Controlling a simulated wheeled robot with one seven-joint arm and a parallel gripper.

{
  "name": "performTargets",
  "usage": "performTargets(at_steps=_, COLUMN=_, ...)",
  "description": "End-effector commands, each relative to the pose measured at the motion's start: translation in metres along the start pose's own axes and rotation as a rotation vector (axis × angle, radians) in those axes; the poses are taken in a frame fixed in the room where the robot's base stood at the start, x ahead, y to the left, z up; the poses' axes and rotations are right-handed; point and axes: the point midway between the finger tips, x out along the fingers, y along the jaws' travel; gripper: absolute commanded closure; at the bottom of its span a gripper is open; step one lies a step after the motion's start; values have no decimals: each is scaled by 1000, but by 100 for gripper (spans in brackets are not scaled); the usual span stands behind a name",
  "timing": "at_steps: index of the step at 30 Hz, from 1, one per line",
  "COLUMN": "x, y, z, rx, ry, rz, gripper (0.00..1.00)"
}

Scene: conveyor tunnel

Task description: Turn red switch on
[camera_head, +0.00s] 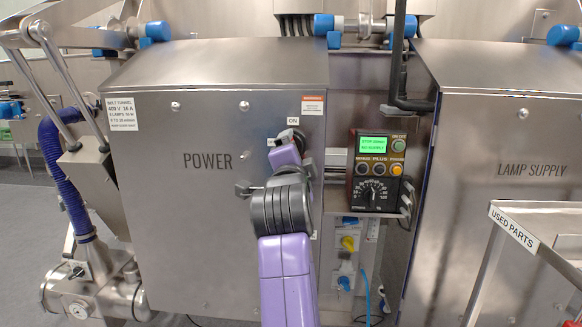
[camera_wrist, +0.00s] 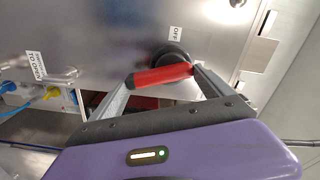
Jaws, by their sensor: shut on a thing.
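The red switch (camera_wrist: 160,76) is a red bar handle on a round black base (camera_wrist: 172,57), mounted on the steel cabinet front. In the wrist view an OFF label (camera_wrist: 175,33) is beside the base. My gripper (camera_wrist: 163,75) is shut on the red handle, with one finger at each end. In the head view my purple gripper (camera_head: 285,156) is at the upper right of the POWER cabinet (camera_head: 205,210), just below the ON label (camera_head: 293,121). It hides most of the switch there, so the handle's angle is hard to tell.
A control box (camera_head: 377,172) with a green screen and several buttons is right of my arm. The LAMP SUPPLY cabinet (camera_head: 500,130) and a USED PARTS tray (camera_head: 535,215) stand farther right. A blue hose (camera_head: 62,180) and steel pipework are at the left.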

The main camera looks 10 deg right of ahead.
Motion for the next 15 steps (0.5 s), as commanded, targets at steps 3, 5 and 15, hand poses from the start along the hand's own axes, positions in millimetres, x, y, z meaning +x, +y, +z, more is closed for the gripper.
performTargets(at_steps=3, x=0, y=4, z=4, rx=98, ry=0, rz=3, gripper=82)
performTargets(at_steps=5, x=0, y=4, z=5, rx=143, ry=-1, rz=3, gripper=82)
performTargets(at_steps=15, x=0, y=3, z=8, rx=321, ry=1, rz=5, gripper=82)
